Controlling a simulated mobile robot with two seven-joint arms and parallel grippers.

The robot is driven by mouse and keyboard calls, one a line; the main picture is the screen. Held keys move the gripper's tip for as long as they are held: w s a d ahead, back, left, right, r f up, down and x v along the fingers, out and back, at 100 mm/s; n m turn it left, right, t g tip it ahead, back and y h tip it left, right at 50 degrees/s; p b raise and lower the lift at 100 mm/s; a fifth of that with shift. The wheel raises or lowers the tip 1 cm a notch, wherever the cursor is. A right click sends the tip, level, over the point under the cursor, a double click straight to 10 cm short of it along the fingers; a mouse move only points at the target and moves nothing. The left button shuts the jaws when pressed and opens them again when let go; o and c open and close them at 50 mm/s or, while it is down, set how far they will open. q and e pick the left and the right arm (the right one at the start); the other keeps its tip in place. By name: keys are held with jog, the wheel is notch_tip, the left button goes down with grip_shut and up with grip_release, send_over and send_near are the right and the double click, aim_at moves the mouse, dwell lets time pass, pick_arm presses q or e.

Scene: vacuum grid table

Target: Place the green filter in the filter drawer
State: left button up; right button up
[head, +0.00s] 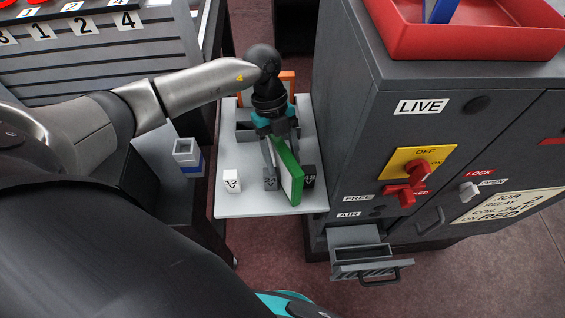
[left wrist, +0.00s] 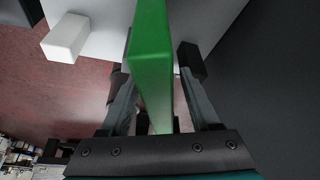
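The green filter (head: 295,184) is an upright thin panel with a green rim and a pale face, over the front part of the light grey shelf (head: 240,204). My left gripper (head: 281,158) comes down from above with its fingers on either side of the filter, and appears shut on it. In the left wrist view the green rim (left wrist: 152,60) runs between the two fingers. I cannot tell whether the filter's lower edge touches the shelf. The filter drawer (head: 362,254) is open, low on the dark cabinet, right of and below the shelf. My right gripper is not in view.
A white block (head: 232,181), a grey block (head: 270,179) and a black block (head: 309,176) stand on the shelf near the filter. An orange item (head: 288,80) is behind the gripper. The cabinet (head: 345,130) with red switches (head: 405,190) borders the shelf's right side.

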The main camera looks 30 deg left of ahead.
pick_arm(q)
grip_shut()
dwell(0.3)
dwell(0.4)
